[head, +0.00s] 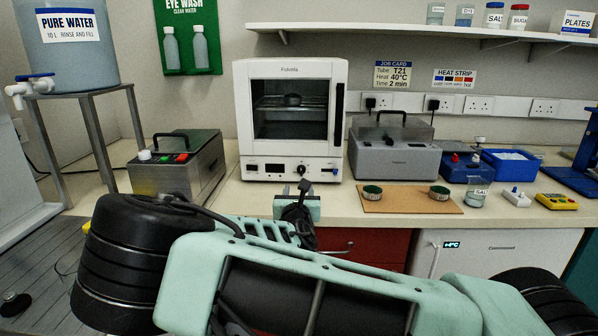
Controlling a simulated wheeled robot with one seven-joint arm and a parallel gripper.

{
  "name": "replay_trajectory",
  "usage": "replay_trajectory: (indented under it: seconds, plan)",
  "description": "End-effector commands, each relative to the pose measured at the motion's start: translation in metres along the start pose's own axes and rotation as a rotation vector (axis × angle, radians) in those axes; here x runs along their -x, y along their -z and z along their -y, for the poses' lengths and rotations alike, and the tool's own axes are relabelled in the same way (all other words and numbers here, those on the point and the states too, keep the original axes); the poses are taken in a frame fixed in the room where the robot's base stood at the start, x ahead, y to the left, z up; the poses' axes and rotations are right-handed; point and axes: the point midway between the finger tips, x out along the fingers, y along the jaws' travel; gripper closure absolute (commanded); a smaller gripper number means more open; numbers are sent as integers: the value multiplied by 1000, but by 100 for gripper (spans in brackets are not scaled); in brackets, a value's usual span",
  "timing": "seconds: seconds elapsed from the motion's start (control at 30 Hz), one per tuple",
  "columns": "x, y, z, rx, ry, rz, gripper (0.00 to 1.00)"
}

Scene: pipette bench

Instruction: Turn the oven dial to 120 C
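The white oven (241,110) stands on the bench at the middle of the head view, with its glass door closed. A dish-like object shows on a shelf inside. My gripper (303,187) is in front of the oven, just below the dial in the picture. Its fingers are small and partly hidden by my wrist, so its opening and any contact with the dial cannot be seen.
A steel box with coloured buttons (205,160) stands left of the oven, and a grey lidded machine (394,158) right of it. A brown board (410,206) with two green-topped containers lies on the bench at right.

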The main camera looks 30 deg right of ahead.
Motion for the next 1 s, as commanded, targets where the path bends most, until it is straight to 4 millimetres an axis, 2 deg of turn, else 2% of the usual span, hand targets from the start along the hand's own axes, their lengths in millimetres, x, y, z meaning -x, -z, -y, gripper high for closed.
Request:
replay_trajectory:
  seconds: [0.4, 0.6, 0.8, 1.0]
  plan:
    - [-89, -1, 2, -3, 3, -2, 53]
    - [-123, 0, 1, -4, 1, -2, 53]
    - [-141, 1, 0, -2, 0, -3, 53]
    - [-144, 2, 0, -2, 1, -4, 53]
